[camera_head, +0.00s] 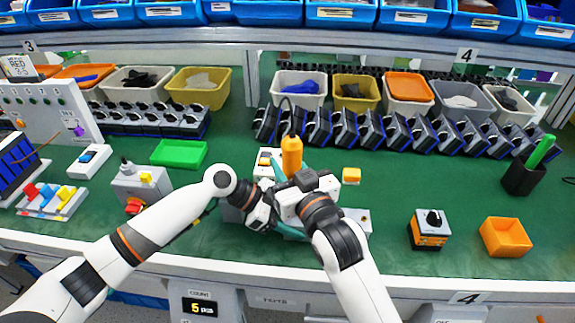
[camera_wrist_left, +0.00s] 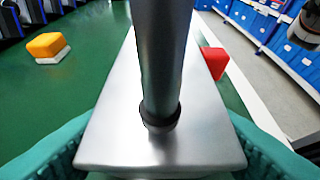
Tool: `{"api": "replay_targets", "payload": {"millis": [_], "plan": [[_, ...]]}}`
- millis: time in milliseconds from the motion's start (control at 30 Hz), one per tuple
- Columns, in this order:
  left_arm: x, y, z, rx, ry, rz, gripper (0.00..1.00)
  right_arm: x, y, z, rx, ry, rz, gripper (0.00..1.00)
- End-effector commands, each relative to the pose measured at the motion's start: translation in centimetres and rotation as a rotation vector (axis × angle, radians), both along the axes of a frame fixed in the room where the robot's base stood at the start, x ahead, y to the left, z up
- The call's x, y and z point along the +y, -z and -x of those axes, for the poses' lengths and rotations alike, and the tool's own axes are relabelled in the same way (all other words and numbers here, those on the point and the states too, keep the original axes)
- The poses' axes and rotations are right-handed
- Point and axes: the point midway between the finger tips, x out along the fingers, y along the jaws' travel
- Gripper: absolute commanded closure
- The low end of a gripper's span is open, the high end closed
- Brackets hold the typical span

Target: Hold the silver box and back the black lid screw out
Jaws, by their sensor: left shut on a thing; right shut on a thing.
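The silver box (camera_wrist_left: 110,135) fills the middle of the left wrist view, between the teal fingers of my left gripper (camera_wrist_left: 160,155). In the head view its right part (camera_head: 360,216) shows behind my arms; the rest is mostly hidden. My left gripper (camera_head: 275,222) is shut on the box. My right gripper (camera_head: 300,182) is shut on an upright orange screwdriver (camera_head: 291,155). Its grey shaft (camera_wrist_left: 165,50) comes down onto the box's top in the left wrist view, ending at a dark ring (camera_wrist_left: 160,118) where the black lid screw sits. The screw itself is mostly covered.
A yellow block (camera_head: 351,175) stands just behind the box. A black-and-orange rotary switch (camera_head: 430,230) and an empty orange bin (camera_head: 505,237) stand to the right. A grey box with a red button (camera_head: 140,185) and a green tray (camera_head: 179,153) lie to the left.

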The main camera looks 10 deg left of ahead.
Motion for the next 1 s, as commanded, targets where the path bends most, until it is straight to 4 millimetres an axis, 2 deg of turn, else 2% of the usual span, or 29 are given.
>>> {"api": "replay_targets", "payload": {"millis": [367, 1000], "plan": [[0.0, -0.1, 0.0, -0.002, 0.0, 0.002, 0.87, 0.0, -0.1, -0.1, 0.004, 0.001, 0.003, 1.0], [0.0, -0.1, 0.0, -0.001, 0.0, 0.002, 0.87, 0.0, -4.5, 0.0, -0.003, 0.001, -0.002, 1.0]]}}
